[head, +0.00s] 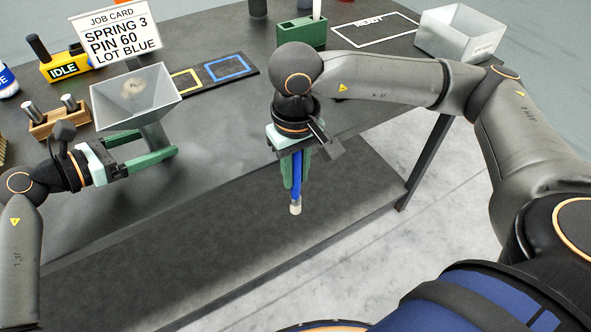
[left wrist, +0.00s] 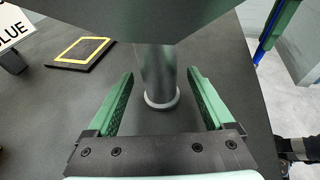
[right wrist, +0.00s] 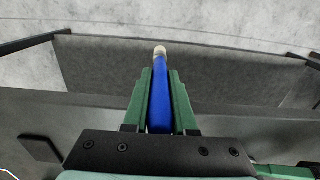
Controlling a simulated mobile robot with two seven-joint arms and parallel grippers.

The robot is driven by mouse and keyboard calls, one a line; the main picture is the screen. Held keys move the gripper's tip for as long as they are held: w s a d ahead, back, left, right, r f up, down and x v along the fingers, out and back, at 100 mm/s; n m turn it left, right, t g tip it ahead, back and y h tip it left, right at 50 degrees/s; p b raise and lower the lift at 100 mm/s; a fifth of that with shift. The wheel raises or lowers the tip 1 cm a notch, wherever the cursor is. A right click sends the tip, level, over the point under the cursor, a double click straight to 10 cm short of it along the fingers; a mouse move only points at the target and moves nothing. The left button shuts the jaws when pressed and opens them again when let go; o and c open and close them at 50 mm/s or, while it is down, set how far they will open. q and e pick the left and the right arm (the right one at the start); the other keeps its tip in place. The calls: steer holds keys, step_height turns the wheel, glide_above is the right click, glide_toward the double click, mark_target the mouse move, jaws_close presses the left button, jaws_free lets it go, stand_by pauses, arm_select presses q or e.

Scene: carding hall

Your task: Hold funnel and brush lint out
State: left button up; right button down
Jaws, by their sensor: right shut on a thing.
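The grey square funnel (head: 135,100) stands on its stem at the left of the table, with a pale tuft of lint (head: 133,88) inside its mouth. My left gripper (head: 157,143) is open, its green fingers on either side of the funnel's stem; the left wrist view shows gaps between the fingers and the stem (left wrist: 155,75). My right gripper (head: 291,178) is shut on a blue brush (head: 297,178) with a pale tip pointing down. It holds the brush in front of the table's front edge, apart from the funnel.
A job card (head: 120,32) and a yellow IDLE block (head: 65,66) stand behind the funnel. A wooden holder (head: 50,124) is left of it. A dark pad (head: 208,84) with coloured squares, a green box (head: 303,32) and a metal bin (head: 425,40) stand further right. The table's middle is clear.

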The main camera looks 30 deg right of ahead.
arm_select(q)
steer(key=shift+c, duration=0.3)
stand_by(0.7)
steer(key=shift+c, duration=0.3)
jaws_close()
stand_by(0.5)
stand_by(1.0)
stand_by(0.6)
stand_by(1.4)
